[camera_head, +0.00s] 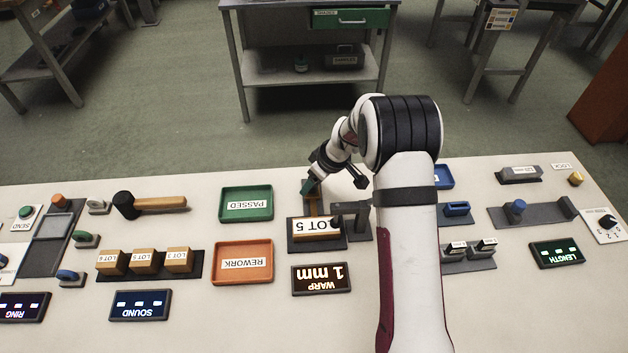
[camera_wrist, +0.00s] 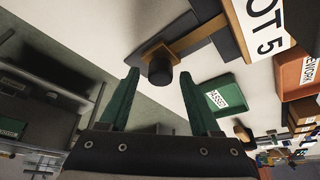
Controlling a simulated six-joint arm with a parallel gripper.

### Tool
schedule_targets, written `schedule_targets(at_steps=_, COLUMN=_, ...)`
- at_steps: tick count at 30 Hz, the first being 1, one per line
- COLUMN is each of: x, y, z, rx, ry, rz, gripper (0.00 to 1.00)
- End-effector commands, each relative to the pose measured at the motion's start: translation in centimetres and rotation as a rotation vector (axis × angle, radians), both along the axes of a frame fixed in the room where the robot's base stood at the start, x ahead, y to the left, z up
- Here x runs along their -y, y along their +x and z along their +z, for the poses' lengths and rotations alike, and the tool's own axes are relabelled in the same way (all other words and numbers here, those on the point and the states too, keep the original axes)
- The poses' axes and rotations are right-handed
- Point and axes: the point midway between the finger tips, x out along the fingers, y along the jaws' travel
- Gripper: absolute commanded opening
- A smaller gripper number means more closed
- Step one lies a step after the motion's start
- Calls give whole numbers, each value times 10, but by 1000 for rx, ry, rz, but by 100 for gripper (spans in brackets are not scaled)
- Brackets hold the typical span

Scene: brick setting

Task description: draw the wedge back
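The wedge is a thin tan strip (camera_wrist: 196,37) with a round black knob (camera_wrist: 160,66) at its outer end. Its other end runs toward the block labelled LOT 5 (camera_wrist: 262,22). In the head view the wedge (camera_head: 314,206) shows in part behind that block (camera_head: 314,227), which sits on a dark base. My gripper (camera_head: 311,186) is over the wedge's outer end. In the wrist view my gripper (camera_wrist: 160,80) has its green fingers apart, with the knob lined up between their tips. I cannot tell whether either finger touches it.
A dark gauge arm (camera_head: 349,208) stands right beside the LOT 5 block. A WARP display (camera_head: 321,279) reading 1 mm lies nearer. The green PASSED tray (camera_head: 246,217) and orange REWORK tray (camera_head: 243,277) are to the left. The bench beyond the wedge is clear.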

Motion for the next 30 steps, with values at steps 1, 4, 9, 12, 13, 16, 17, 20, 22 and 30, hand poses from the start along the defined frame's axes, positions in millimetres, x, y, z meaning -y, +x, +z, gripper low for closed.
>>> schedule_targets(at_steps=1, x=0, y=0, z=0, rx=0, ry=0, rz=0, gripper=53)
schedule_targets(at_steps=4, x=0, y=0, z=0, rx=0, ry=0, rz=0, gripper=35)
schedule_targets(at_steps=9, x=0, y=0, z=0, rx=0, ry=0, rz=0, gripper=4)
schedule_targets(at_steps=12, x=0, y=0, z=0, rx=0, ry=0, rz=0, gripper=0)
schedule_targets(at_steps=13, x=0, y=0, z=0, rx=0, ry=0, rz=0, gripper=0)
schedule_targets(at_steps=16, x=0, y=0, z=1, rx=0, ry=0, rz=0, gripper=0)
schedule_targets(at_steps=17, x=0, y=0, z=1, rx=0, ry=0, rz=0, gripper=0)
schedule_targets(at_steps=20, x=0, y=0, z=1, rx=1, ry=-1, rz=0, gripper=0)
schedule_targets(at_steps=22, x=0, y=0, z=1, rx=1, ry=-1, rz=0, gripper=0)
schedule_targets(at_steps=30, x=1, y=0, z=1, rx=1, ry=-1, rz=0, gripper=0)
